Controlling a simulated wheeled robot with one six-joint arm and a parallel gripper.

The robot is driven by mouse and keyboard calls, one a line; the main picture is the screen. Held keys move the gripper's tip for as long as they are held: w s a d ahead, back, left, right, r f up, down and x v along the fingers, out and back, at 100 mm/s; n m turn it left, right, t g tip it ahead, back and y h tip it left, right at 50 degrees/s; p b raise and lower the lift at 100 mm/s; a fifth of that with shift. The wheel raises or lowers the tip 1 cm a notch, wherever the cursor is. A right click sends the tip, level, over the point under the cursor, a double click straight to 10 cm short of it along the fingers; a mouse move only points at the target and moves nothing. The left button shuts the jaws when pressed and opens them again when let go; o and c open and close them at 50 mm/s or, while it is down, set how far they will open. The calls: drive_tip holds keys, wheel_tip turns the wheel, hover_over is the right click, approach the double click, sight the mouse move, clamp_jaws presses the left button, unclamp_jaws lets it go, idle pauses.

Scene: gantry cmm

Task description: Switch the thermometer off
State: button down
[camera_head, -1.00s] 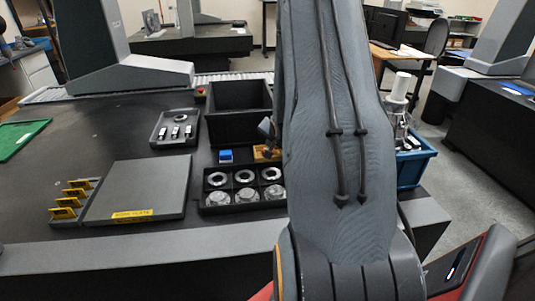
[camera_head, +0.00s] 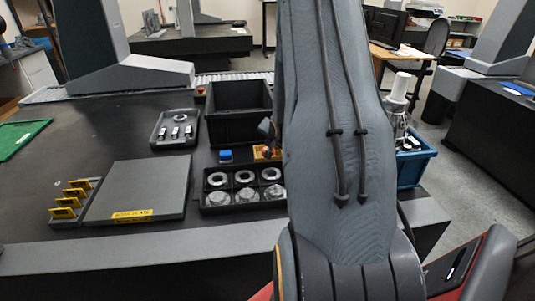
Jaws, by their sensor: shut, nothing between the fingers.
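No thermometer can be made out for certain. A small blue block-like object (camera_head: 225,155) with a pale lower edge stands behind the black part tray. An orange item (camera_head: 261,156) lies to its right, partly covered by my arm; I cannot tell what it is. My gripper (camera_head: 268,146) shows only in part at the left edge of my arm, just above the orange item. It appears shut and empty. Whether it touches the orange item cannot be told. My arm hides the area to the right.
A black tray (camera_head: 203,197) holds several round metal parts. A deep black bin (camera_head: 241,93) stands behind. A grey tray (camera_head: 160,142) with small parts, a flat grey plate (camera_head: 141,187) and a yellow-slotted rack (camera_head: 64,218) lie left. A blue crate (camera_head: 412,170) stands right.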

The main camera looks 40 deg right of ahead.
idle(0.3)
drive_tip(key=shift+f, duration=0.45)
drive_tip(key=shift+f, duration=0.2)
idle(0.4)
drive_tip(key=shift+r, duration=0.15)
drive_tip(key=shift+r+p, duration=0.5)
drive_tip(key=shift+p, duration=0.1)
wheel_tip(320, 180, up, 6)
drive_tip(key=p, duration=0.5)
drive_tip(key=shift+a, duration=0.1)
idle(0.5)
